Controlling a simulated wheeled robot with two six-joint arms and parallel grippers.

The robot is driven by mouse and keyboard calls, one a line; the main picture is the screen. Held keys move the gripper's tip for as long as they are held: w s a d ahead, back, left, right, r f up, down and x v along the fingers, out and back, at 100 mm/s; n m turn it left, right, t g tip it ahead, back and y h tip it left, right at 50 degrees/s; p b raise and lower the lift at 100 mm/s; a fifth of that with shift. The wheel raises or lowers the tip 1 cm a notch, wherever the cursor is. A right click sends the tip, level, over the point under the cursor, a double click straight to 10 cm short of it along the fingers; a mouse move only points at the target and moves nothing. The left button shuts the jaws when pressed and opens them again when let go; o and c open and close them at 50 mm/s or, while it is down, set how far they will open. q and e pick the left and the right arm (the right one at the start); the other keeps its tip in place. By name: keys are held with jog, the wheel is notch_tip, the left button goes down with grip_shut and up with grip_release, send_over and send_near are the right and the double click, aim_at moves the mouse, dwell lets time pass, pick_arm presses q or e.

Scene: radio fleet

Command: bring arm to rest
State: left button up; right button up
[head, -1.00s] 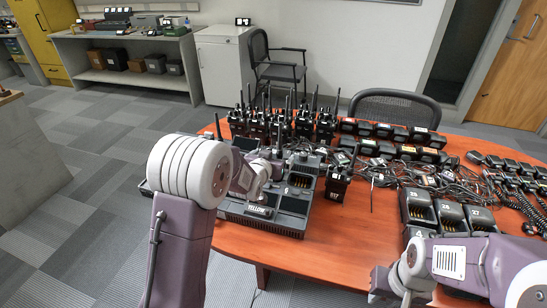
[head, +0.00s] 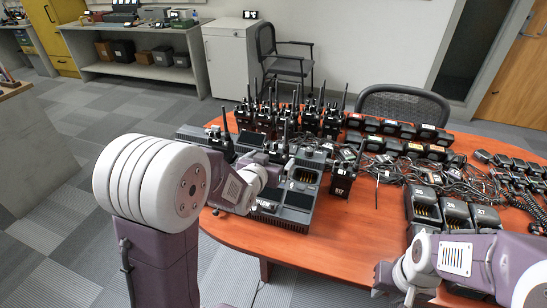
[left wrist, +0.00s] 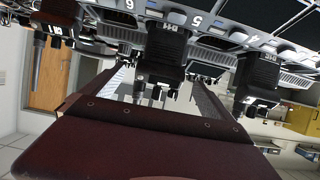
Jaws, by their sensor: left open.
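My left gripper (head: 285,162) is over the charger bank (head: 282,218) at the near left of the table; my own forearm hides part of both. The left wrist view, which looks upside down, shows its fingers (left wrist: 160,88) apart. A black radio marked 011 (left wrist: 166,48) shows beyond and between them; I see no grip on it.
The red-brown table (head: 345,232) holds a lone radio (head: 343,178), a cluster of upright radios (head: 310,118), tangled cables (head: 385,165) and chargers (head: 455,215) at right. A black chair (head: 405,103) stands behind. Bare tabletop lies at the front middle.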

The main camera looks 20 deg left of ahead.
dwell(0.5)
pick_arm(q)
jog(key=shift+r, duration=0.2)
jog(key=shift+s+d+r, duration=0.2)
jog(key=shift+s+r, duration=0.05)
jog(key=shift+r, duration=0.3)
jog(key=s+f+g, duration=0.6)
jog(key=s+f, duration=0.1)
jog(key=s, duration=0.5)
jog(key=s+f+g, duration=0.6)
jog(key=s+f, duration=0.2)
jog(key=s, duration=0.4)
notch_tip(320, 180, up, 14)
jog(key=p, duration=1.3)
jog(key=shift+w+a+n, duration=0.15)
jog(key=shift+w+n, duration=0.1)
jog(key=shift+n, duration=0.05)
